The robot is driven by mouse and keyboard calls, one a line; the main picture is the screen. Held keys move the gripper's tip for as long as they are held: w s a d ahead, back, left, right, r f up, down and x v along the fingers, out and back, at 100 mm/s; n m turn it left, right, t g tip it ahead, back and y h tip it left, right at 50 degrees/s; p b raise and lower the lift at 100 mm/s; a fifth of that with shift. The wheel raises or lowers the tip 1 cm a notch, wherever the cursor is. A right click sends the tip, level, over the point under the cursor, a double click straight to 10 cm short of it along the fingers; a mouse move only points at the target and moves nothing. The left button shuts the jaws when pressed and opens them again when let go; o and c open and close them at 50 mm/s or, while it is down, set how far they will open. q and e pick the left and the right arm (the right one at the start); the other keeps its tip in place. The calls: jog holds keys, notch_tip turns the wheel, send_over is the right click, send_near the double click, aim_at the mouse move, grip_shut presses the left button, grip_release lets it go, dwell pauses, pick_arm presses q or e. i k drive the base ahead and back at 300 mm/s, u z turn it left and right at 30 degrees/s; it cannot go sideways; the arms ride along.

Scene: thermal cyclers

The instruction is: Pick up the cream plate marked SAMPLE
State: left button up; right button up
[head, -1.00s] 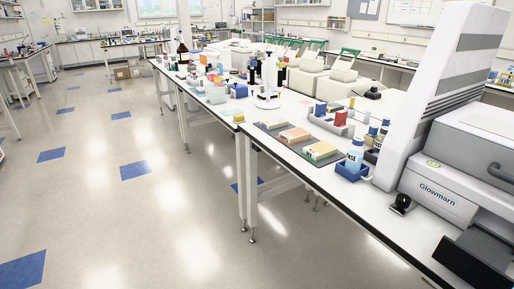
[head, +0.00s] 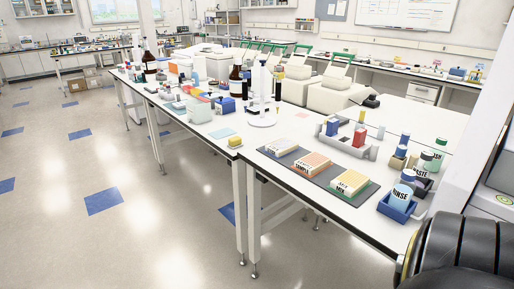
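Three small labelled plates lie in a row on a dark grey mat (head: 330,185) near the front edge of the bench. The left plate (head: 282,146) is cream, with lettering too small to read. Neither gripper shows. A black ribbed part, probably of my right arm, fills the bottom right corner, well apart from the plates.
Right of the mat stand a blue holder (head: 397,207) with a RINSE bottle (head: 403,192) and a grey rack (head: 348,145) with coloured blocks behind. Floor in front is clear.

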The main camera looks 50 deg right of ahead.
aim_at(310, 164)
jog(key=z, duration=0.15)
jog(key=i, duration=1.95)
jog(key=z, duration=1.8)
jog(key=i, duration=0.85)
jog(key=z, duration=0.85)
